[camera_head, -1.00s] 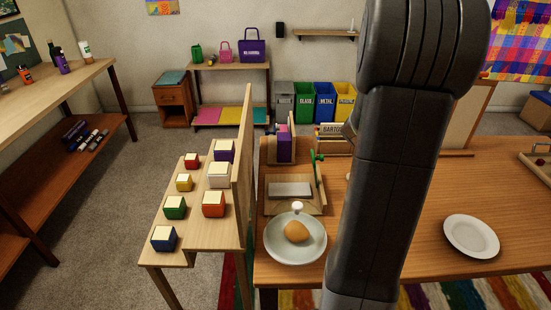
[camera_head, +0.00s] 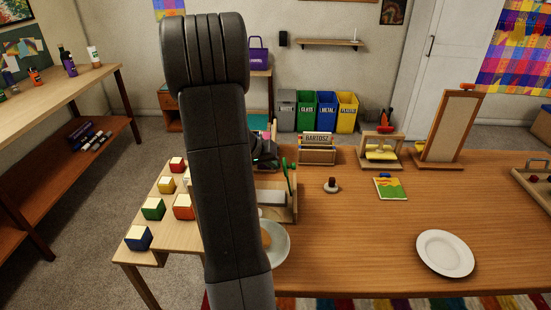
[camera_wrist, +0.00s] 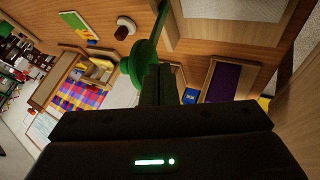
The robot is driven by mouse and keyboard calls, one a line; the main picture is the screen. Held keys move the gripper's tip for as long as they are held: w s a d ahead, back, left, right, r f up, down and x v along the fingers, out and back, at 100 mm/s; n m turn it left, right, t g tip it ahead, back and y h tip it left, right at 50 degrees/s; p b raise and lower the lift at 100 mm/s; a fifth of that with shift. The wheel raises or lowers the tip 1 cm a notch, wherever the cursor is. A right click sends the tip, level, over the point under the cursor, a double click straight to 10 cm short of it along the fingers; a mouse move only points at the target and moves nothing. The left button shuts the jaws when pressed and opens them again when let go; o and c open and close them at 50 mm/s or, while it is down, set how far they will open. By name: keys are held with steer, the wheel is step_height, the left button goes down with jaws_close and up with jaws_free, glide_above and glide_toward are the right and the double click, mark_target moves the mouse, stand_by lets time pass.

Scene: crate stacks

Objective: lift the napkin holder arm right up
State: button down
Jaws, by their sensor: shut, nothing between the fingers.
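The napkin holder (camera_head: 296,205) is a wooden tray with a pale napkin stack (camera_head: 271,197), left of the table's middle and partly hidden by my arm. Its green arm (camera_head: 292,181) stands at the tray's right side. In the wrist view the green arm (camera_wrist: 158,22) has a round green part (camera_wrist: 140,62) close to my fingertips. My gripper (camera_wrist: 161,70) is shut and empty there; I cannot tell whether it touches the green arm. In the head view my arm hides much of the gripper.
A plate with a bread roll (camera_head: 279,250) is partly behind my arm. A small dark knobbed object (camera_head: 331,185), a picture card (camera_head: 390,188) and an empty white plate (camera_head: 445,253) lie to the right. Coloured blocks (camera_head: 153,209) stand on the left stepped shelf.

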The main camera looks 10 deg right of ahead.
mark_target(285, 163)
steer(key=shift+w+d+f, duration=0.15)
steer(key=shift+d+f, duration=0.25)
steer(key=shift+f, duration=0.05)
steer(key=shift+s+d+r+y, duration=0.2)
steer(key=shift+d+y, duration=0.2)
steer(key=shift+d, duration=0.2)
steer(key=shift+s+d+r+y, duration=0.1)
steer(key=shift+d+r+y, duration=0.1)
steer(key=shift+d+y, duration=0.3)
steer(key=shift+d+m, duration=0.3)
steer(key=shift+d, duration=0.1)
steer(key=shift+r, duration=0.1)
